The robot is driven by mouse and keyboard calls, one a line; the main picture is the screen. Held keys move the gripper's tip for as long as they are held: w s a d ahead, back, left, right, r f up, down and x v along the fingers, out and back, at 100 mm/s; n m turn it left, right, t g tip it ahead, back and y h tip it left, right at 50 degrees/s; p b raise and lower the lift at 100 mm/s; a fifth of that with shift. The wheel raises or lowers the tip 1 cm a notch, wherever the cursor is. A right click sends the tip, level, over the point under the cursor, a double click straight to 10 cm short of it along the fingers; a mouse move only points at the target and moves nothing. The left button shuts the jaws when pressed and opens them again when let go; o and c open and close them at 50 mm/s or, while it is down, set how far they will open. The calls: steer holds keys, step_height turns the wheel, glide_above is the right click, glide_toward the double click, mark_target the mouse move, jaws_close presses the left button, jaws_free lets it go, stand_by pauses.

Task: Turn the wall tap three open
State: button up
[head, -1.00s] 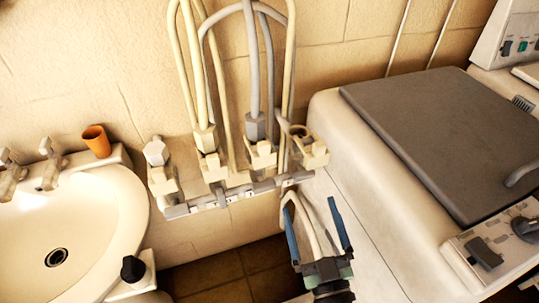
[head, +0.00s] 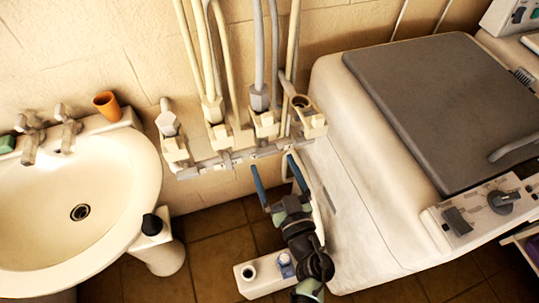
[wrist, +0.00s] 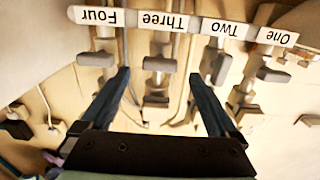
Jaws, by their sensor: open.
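The wall tap three (head: 264,124) is the third cream tap from the left on the grey wall pipe in the head view. In the wrist view, upside down, its grey handle (wrist: 158,63) lies below the label "Three" (wrist: 163,24). My gripper (head: 274,168) is open and empty, just below and in front of the pipe. In the wrist view its blue fingers (wrist: 160,76) appear either side of tap three's handle. I cannot tell whether they reach it in depth. The right finger appears close to the handle of tap two (wrist: 220,66).
Tap four (head: 311,120) is close on the right, with hoses rising above the taps. A white washing machine (head: 335,150) stands right of my gripper. The washbasin (head: 120,165) with an orange cup (head: 107,105) is left. A white box (head: 258,276) is on the floor.

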mark_target(268, 155)
steer(key=shift+b+x, duration=0.3)
steer(key=shift+x, duration=1.65)
steer(key=c, duration=1.4)
